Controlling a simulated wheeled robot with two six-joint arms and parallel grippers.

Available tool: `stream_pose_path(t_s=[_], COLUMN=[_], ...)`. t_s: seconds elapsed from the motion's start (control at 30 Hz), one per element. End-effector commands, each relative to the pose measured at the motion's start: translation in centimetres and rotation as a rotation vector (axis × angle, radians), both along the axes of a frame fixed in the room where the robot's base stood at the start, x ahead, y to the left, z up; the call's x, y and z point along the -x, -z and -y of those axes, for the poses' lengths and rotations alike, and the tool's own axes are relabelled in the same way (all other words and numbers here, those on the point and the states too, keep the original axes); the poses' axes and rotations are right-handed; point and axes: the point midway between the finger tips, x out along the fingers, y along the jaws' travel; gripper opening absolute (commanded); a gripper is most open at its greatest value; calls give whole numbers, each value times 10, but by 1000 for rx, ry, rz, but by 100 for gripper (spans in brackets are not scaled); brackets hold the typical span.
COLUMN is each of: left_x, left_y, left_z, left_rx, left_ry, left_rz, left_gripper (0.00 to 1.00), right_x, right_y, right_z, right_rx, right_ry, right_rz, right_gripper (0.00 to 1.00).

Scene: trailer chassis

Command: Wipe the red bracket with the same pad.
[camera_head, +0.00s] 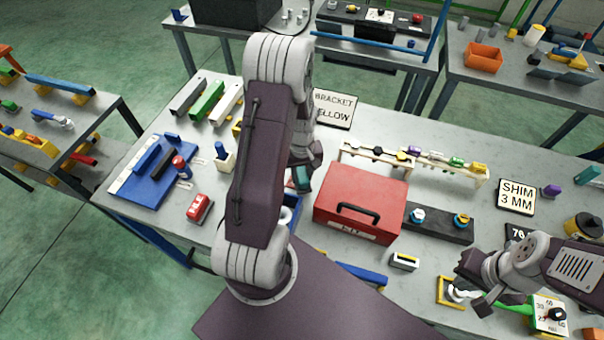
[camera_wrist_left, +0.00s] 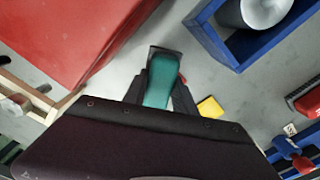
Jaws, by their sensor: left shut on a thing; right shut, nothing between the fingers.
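My left gripper (camera_head: 302,178) is shut on a teal pad (camera_wrist_left: 161,80), which it holds beside the left side of the red toolbox (camera_head: 330,190). In the left wrist view the pad sits between the two fingers (camera_wrist_left: 160,85), above the grey bench top. I cannot pick out a red bracket with certainty. A small red block with a pale label (camera_head: 200,208) lies on the bench left of my left arm. My right gripper (camera_head: 470,284) is shut and empty, low at the right near a yellow frame.
A blue open bin (camera_wrist_left: 240,48) with a grey round part stands close by. Grey, green (camera_head: 208,101) and white bars lie at the back left, near a blue tray (camera_head: 125,187). A wooden rack (camera_head: 410,160) stands behind the toolbox.

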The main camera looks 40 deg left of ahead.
Motion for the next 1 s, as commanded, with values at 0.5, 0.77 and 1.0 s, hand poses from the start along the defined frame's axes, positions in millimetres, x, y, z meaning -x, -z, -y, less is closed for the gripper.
stream_pose_path(t_s=[0.5,0.77,1.0], left_x=[0,0,1], left_y=[11,17,16], left_z=[0,0,-7], left_rx=[-1,-1,0], left_ry=[0,0,-2], left_rz=[1,1,0], left_gripper=[0,0,0], right_x=[0,0,0], right_y=[8,12,10], right_z=[0,0,0], right_rx=[0,0,0], right_ry=[0,0,0], right_rz=[0,0,0], right_gripper=[0,0,0])
